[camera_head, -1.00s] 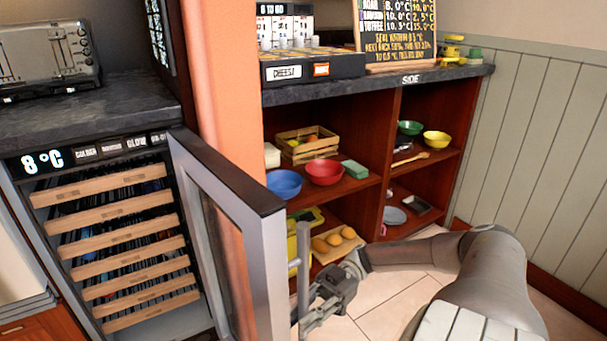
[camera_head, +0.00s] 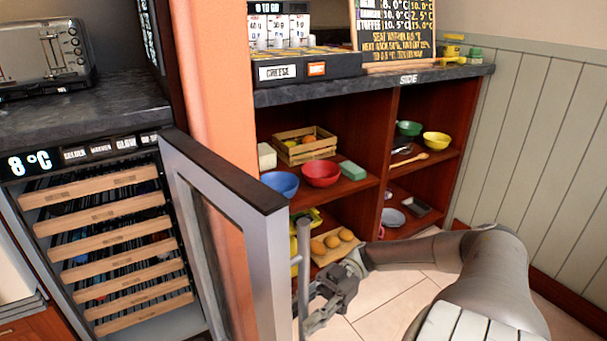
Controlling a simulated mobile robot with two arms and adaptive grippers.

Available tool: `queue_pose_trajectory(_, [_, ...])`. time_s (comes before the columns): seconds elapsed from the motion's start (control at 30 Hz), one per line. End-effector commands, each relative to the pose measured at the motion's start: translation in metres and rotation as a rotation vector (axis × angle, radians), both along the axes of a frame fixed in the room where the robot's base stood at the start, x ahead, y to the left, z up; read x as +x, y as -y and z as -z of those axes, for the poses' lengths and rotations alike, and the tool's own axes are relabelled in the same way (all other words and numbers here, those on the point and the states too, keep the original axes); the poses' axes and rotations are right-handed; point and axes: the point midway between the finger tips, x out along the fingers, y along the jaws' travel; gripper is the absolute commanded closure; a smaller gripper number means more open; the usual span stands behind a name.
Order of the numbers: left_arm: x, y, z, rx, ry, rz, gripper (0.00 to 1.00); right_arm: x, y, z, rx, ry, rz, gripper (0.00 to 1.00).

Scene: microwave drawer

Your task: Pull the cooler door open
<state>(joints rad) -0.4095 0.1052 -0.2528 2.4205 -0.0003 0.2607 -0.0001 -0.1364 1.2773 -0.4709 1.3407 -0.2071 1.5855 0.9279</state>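The cooler (camera_head: 85,165) stands at the left with an "8 °C" display on top. Its glass door (camera_head: 277,270), framed in grey metal, stands open and swung out towards me, so the wooden-fronted racks inside show. The door's vertical bar handle (camera_head: 303,265) is on the side facing right. My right gripper (camera_head: 312,318) is at the lower part of this handle, with its fingers next to or around the bar. Whether they are closed on it is hard to see. My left gripper is not in view.
An orange pillar (camera_head: 212,80) stands behind the door. To the right, an open shelf unit (camera_head: 391,130) holds bowls, a crate and food. Light floor tiles (camera_head: 400,290) are clear below it. A toaster (camera_head: 45,55) sits on the dark counter.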

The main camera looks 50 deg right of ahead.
Motion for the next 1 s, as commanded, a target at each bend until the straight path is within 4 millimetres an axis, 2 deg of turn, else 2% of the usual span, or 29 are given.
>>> queue_pose_trajectory(0.3, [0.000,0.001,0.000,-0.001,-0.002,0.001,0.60,0.001,0.000,-0.001,0.002,0.003,0.001,0.59])
queue_pose_trajectory(0.43, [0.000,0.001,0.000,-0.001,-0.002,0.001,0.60,0.001,0.007,-0.001,0.000,0.003,0.004,0.59])
queue_pose_trajectory(0.8, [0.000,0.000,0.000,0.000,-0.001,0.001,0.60,-0.004,0.055,-0.001,0.000,0.004,0.005,0.59])
queue_pose_trajectory(1.0, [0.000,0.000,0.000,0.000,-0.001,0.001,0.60,-0.006,0.070,0.000,0.001,0.003,0.002,0.59])
